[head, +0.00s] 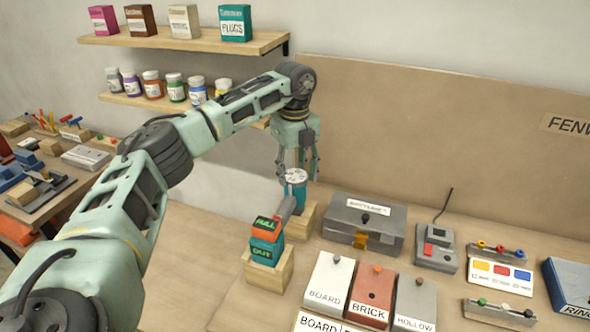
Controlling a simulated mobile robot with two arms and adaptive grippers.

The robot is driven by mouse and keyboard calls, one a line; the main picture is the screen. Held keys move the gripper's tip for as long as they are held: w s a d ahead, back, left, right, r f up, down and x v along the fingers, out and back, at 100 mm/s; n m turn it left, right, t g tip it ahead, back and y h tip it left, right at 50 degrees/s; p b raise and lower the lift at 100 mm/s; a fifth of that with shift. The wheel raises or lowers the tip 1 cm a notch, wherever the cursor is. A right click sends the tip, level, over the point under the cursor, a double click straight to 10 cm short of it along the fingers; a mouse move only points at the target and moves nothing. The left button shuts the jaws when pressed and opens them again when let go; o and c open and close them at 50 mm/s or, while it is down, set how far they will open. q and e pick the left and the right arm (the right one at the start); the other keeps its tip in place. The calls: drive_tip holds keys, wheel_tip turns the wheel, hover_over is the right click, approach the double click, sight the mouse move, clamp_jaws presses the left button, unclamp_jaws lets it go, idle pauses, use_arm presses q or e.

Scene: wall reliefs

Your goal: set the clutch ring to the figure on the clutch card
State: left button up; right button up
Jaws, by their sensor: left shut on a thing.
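A teal upright cylinder (295,195) with a pale marked ring (296,176) on top stands in a wooden block, at the centre of the head view; this looks like the clutch ring. My left gripper (299,170) points down from above with its fingers around the pale ring, shut on it. The fingers partly cover the ring, and its marks are too small to read. I cannot tell which card is the clutch card; a white card (500,276) with yellow, red and blue patches lies at the right. My right gripper is not in view.
A grey case (364,225), a small grey device (436,248) and boxes marked BOARD (329,280), BRICK (371,296) and HOLLOW (415,302) stand to the right. Shelves (190,40) hang behind my left arm.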

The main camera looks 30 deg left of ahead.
sight(295, 177)
use_arm(q)
drive_tip(key=shift+f+n, duration=0.1)
drive_tip(key=shift+n, duration=0.9)
drive_tip(key=o, duration=1.1)
drive_tip(key=shift+r, duration=0.25)
wheel_tip(295, 177, up, 12)
drive_tip(key=shift+f, duration=0.15)
drive_tip(key=shift+s+f, duration=0.1)
